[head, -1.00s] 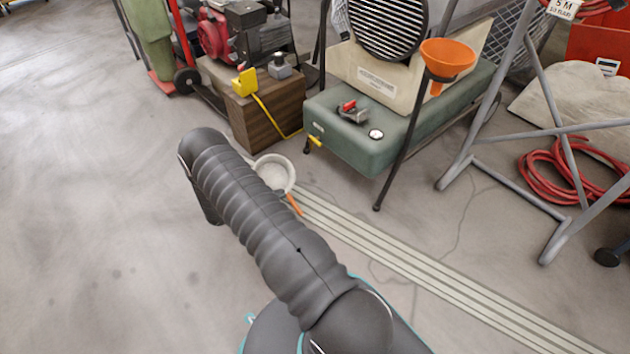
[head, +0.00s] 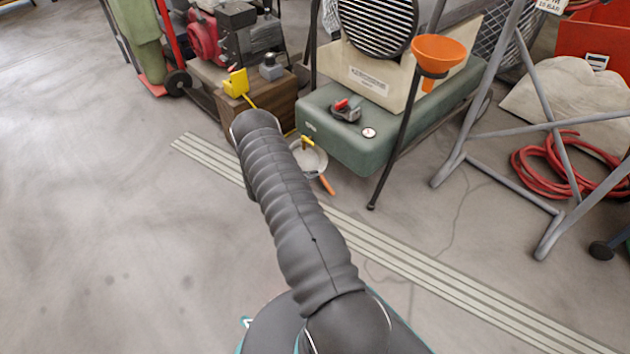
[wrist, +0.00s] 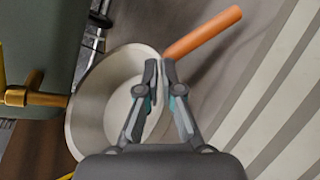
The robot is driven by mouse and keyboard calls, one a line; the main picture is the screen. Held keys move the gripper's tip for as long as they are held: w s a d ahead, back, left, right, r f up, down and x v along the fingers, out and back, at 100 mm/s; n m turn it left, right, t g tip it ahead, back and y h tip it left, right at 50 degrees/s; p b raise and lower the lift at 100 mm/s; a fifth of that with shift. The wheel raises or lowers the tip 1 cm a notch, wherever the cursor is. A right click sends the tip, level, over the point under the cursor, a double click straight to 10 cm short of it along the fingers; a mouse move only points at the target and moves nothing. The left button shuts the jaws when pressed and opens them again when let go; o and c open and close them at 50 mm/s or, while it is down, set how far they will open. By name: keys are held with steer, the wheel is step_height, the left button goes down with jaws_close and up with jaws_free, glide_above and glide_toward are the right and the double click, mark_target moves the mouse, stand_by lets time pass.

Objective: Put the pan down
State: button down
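The pan (head: 309,160) is a pale round pan with an orange handle (head: 327,185), in front of the green tank (head: 365,125). The pan also shows in the wrist view (wrist: 100,105), with its handle (wrist: 203,32) pointing to the upper right. My gripper (wrist: 159,68) is shut on the pan's rim near the handle; my arm hides it in the head view. The brass tap (head: 307,141) of the tank is at the pan's far edge; in the wrist view the tap (wrist: 38,97) slightly overlaps the left rim. I cannot tell whether the pan touches the floor.
A wooden block (head: 262,112) with a yellow item (head: 236,83) stands left of the tank. An orange funnel (head: 440,53) on a dark stand is to the right, beside a grey metal frame (head: 455,165). Striped floor slats (head: 430,268) run below. The left floor is clear.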

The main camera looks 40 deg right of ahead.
steer(key=shift+d, duration=0.25)
steer(key=f, duration=0.1)
steer(key=d+f, duration=0.1)
steer(key=shift+s+f+b, duration=0.1)
steer(key=shift+f+b, duration=0.25)
steer(key=shift+f, duration=0.4)
steer(key=c, duration=1.1)
jaws_free()
